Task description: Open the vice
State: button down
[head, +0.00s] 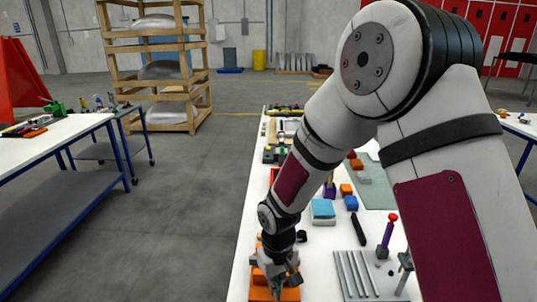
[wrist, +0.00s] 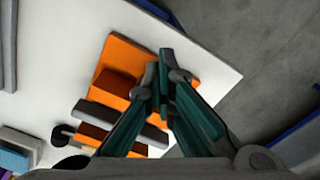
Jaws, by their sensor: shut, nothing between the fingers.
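The orange vice (head: 260,294) is at the near end of the white table in the head view, mostly hidden behind my gripper (head: 279,280). In the wrist view the vice (wrist: 122,53) shows an orange body with grey bars across it. A dark round knob (wrist: 62,134) is beside the bars at lower left; I cannot tell whether it joins the vice. My gripper (wrist: 163,78) is shut and empty, its fingertips over the orange body. I cannot tell whether they touch it. The gap between the vice's jaws is not clear.
The white table (head: 237,279) holds a ribbed metal block (head: 356,275), a purple tool with a red knob (head: 387,235), a blue box (head: 323,211) and several small parts. The table's corner and edge are close to the vice. Open floor (head: 170,220) lies to the left.

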jog(key=shift+s+d+f, duration=0.1)
jog(key=shift+d+f, duration=0.05)
jog(key=shift+f, duration=0.25)
jog(key=shift+w+d, duration=0.1)
jog(key=shift+w, duration=0.2)
jog(key=shift+w+a+r, duration=0.15)
jog(key=shift+w+a, duration=0.05)
jog(key=shift+w, duration=0.35)
jog(key=shift+w+d, duration=0.15)
jog(key=shift+d, duration=0.1)
dwell(0.5)
jog(key=shift+s+d, duration=0.1)
jog(key=shift+s, duration=0.4)
notch_tip(320, 180, up, 6)
jog(key=p, duration=0.2)
jog(key=shift+s+d, duration=0.1)
jog(key=shift+s+p, duration=0.1)
jog(key=shift+p, duration=0.25)
